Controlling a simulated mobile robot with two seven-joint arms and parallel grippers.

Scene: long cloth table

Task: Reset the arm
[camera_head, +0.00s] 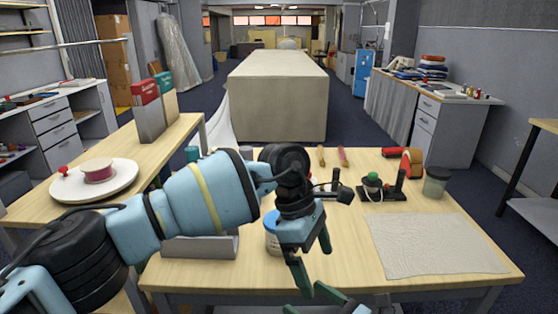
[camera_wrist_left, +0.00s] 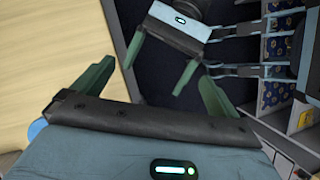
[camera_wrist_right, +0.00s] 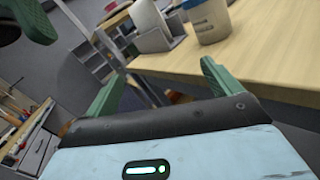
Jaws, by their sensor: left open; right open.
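My left arm reaches across the head view from the left. My left gripper (camera_head: 314,266) points down over the front of the wooden table (camera_head: 350,268), its green fingers apart with nothing between them. In the left wrist view its fingers (camera_wrist_left: 153,85) are spread, with the table at left. My right gripper (camera_head: 312,306) shows only partly at the bottom edge of the head view, lower than the left one. In the right wrist view its fingers (camera_wrist_right: 158,85) are apart and empty, beside the table edge. My two grippers are close together but seem apart.
A blue-lidded tub (camera_head: 272,240) stands behind my left gripper, partly hidden. A grey tray (camera_head: 200,247) is left of it. A pale cloth (camera_head: 435,245) lies flat at right. A jar (camera_head: 436,183) and a dark stand (camera_head: 384,192) are farther back. A side table (camera_head: 140,178) is at left.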

